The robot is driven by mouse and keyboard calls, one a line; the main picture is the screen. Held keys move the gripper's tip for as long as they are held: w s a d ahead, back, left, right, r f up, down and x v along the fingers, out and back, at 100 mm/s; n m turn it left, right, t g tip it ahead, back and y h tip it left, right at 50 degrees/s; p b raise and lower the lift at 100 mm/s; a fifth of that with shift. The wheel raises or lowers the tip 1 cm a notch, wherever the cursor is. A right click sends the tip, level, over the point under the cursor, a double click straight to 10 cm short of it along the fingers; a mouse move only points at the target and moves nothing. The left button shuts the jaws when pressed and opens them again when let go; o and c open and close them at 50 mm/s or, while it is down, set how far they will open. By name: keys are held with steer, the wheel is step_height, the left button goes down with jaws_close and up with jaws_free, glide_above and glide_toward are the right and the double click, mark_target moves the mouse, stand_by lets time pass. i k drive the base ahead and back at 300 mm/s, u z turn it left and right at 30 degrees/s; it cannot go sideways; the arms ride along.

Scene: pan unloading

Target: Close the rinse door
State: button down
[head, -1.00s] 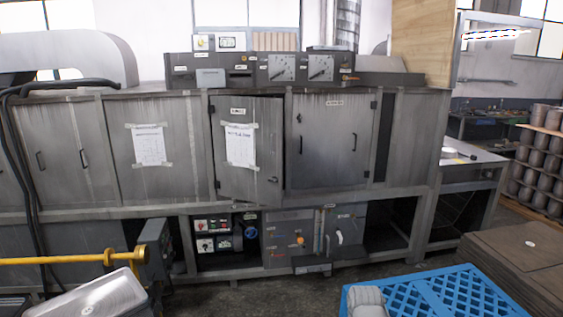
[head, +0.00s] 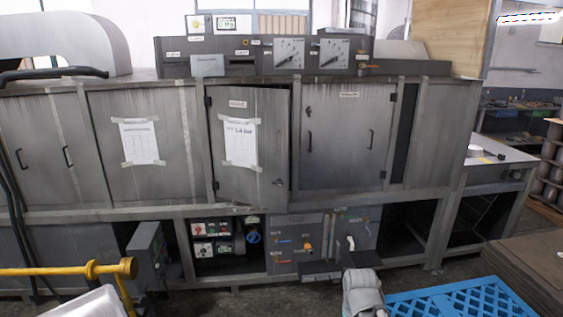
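The grey metal door (head: 253,183) in the middle of the long machine carries a small label and a taped paper sheet; the label is too small to read for sure, but this appears to be the rinse door. It hangs on hinges at its left edge and stands slightly ajar, its right edge and lower right corner out from the frame. A pale grey rounded part at the bottom looks like part of my arm, well short of the door. My gripper's fingers are not visible.
A door with two handles (head: 342,140) is shut to the right. A blue plastic pallet (head: 460,302) lies at front right beside stacked brown sheets (head: 525,265). A yellow rail (head: 60,271) and metal tray (head: 88,303) are at front left. Grey floor shows between.

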mark_target(249, 127)
steer(key=u, duration=0.15)
steer(key=i, duration=1.15)
steer(key=u, duration=0.2)
